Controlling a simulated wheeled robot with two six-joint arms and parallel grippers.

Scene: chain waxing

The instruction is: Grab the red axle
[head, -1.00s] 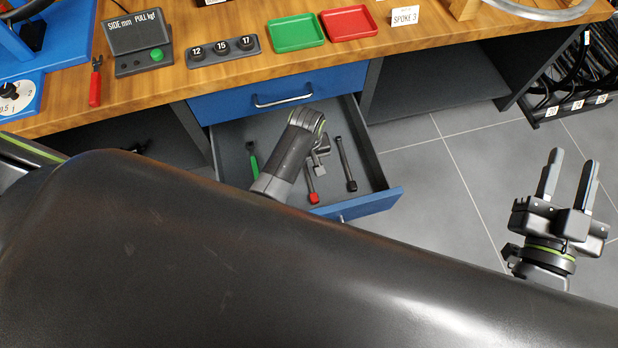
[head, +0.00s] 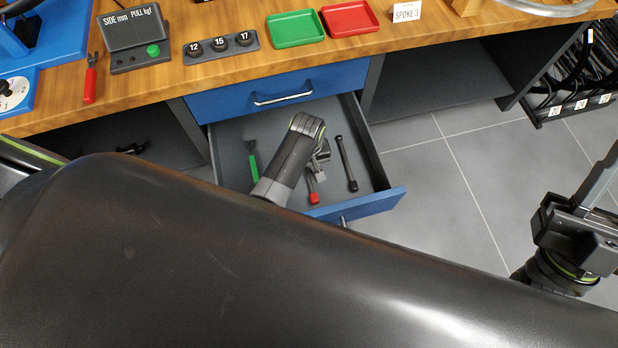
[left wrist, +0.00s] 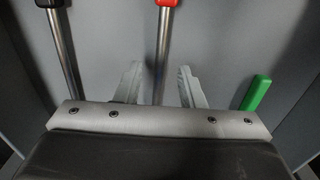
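The red axle (head: 313,198) lies in the open drawer, a metal shaft with a red end. My left arm hides part of it in the head view. In the left wrist view its red end (left wrist: 168,3) is at the top edge, and its shaft runs down between the two fingers of my left gripper (left wrist: 158,82). That gripper is open, with a gap on each side of the shaft; I cannot tell how far above it the fingertips are. My right gripper (head: 597,180) is at the right edge of the head view, partly cut off, away from the drawer.
A black-ended axle (head: 347,165) lies to the right of the red one and a green-handled one (head: 252,162) to the left. The blue drawer front (head: 375,204) and side walls bound the space. The desk (head: 160,80) overhangs behind.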

